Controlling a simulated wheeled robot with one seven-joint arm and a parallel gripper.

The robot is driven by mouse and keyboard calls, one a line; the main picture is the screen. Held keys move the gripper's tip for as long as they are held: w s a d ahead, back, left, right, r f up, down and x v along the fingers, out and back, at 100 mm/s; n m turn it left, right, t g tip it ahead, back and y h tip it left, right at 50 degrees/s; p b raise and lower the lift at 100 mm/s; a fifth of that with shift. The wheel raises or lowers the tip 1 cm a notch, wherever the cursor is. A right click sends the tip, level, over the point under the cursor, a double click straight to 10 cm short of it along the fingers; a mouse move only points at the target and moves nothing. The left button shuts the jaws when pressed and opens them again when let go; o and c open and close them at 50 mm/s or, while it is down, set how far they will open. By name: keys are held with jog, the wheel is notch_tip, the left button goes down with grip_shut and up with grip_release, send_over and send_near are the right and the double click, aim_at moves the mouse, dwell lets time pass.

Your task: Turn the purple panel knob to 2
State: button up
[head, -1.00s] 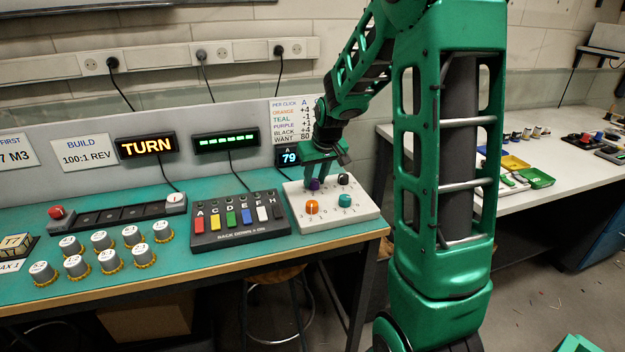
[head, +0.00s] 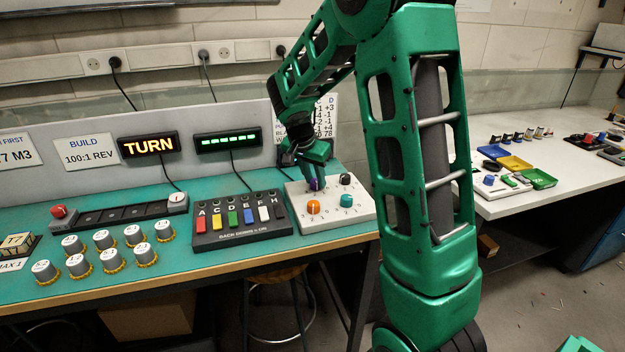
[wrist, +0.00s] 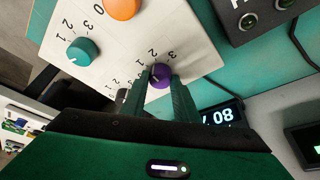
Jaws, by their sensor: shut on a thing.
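The purple knob (wrist: 159,76) is on the white panel (wrist: 200,45), and my gripper (wrist: 160,84) is shut on it, one finger on each side, in the wrist view. Printed numbers 1, 2 and 3 show beside the knob. A small light mark shows on it, but which number it points to is unclear. In the head view the purple knob (head: 316,184) is at the panel's back left, partly covered by my gripper (head: 314,172).
The orange knob (head: 313,207), teal knob (head: 346,201) and black knob (head: 345,177) share the panel. A small display (wrist: 222,115) stands close behind my gripper. A switch box (head: 240,220) with several coloured switches stands left of the panel.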

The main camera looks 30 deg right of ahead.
jog(key=shift+w+a+m+g, duration=0.15)
jog(key=shift+m+g, duration=0.15)
jog(key=shift+m, duration=0.5)
jog(key=shift+w+a+m+g, duration=0.1)
jog(key=shift+m+g, duration=0.2)
jog(key=shift+m, duration=0.5)
jog(key=o, duration=0.9)
jog(key=shift+w, duration=0.1)
jog(key=shift+o, duration=0.7)
jog(key=shift+d, duration=0.1)
jog(key=v, duration=1)
jog(key=shift+a+r, duration=0.3)
jog(key=shift+a, duration=0.05)
